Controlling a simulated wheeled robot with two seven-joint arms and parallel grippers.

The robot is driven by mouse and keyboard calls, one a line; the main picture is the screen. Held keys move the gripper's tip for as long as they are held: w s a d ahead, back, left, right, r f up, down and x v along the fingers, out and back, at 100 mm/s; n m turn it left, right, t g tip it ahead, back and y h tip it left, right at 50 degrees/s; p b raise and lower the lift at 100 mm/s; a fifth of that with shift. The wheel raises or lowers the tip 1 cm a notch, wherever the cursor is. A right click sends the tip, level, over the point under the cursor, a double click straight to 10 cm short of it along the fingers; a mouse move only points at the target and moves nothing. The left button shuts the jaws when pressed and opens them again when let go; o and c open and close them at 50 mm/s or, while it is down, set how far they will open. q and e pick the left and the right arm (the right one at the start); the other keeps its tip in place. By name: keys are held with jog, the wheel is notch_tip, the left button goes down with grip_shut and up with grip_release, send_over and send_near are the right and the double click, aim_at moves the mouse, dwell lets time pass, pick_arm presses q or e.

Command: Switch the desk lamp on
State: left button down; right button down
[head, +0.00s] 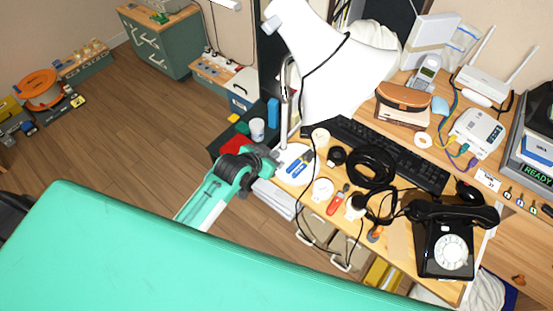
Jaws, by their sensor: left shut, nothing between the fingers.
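The desk lamp stands at the left end of the desk, its big white shade (345,72) tilted over the back of the desk. A thin pole runs down from the shade to a pale base (296,153) near the desk's left edge. I cannot tell whether the lamp is lit, and I cannot make out a switch. My left gripper (274,158) is shut and empty, close to the left side of the lamp base. I cannot tell whether it touches the base. My right gripper is not in view.
A black dial phone (445,240) stands at the desk's right front. A keyboard (400,160), coiled black cable (370,167) and several small tools crowd the desk. A white cup (257,130) stands just behind my left gripper. The wooden floor (130,125) at left is open.

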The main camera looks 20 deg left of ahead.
pick_arm(q)
jog(key=f, duration=0.1)
jog(key=w+f, duration=0.1)
jog(key=f, duration=0.1)
jog(key=shift+w+d+f, duration=0.3)
jog(key=shift+f, duration=0.55)
jog(key=shift+w+f, duration=0.1)
jog(key=shift+f, duration=0.05)
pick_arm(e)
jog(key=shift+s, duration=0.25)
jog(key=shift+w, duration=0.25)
pick_arm(q)
jog(key=shift+p, duration=0.4)
jog(key=shift+w+d+f, duration=0.1)
jog(key=shift+f, duration=0.05)
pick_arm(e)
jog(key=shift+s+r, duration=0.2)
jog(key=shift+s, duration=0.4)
pick_arm(q)
jog(key=shift+w+d+r+p, duration=0.15)
jog(key=shift+w+p, duration=0.1)
jog(key=shift+w, duration=0.1)
jog(key=shift+w+d+r+p, duration=0.1)
jog(key=shift+w+p, duration=0.1)
jog(key=shift+w, duration=0.15)
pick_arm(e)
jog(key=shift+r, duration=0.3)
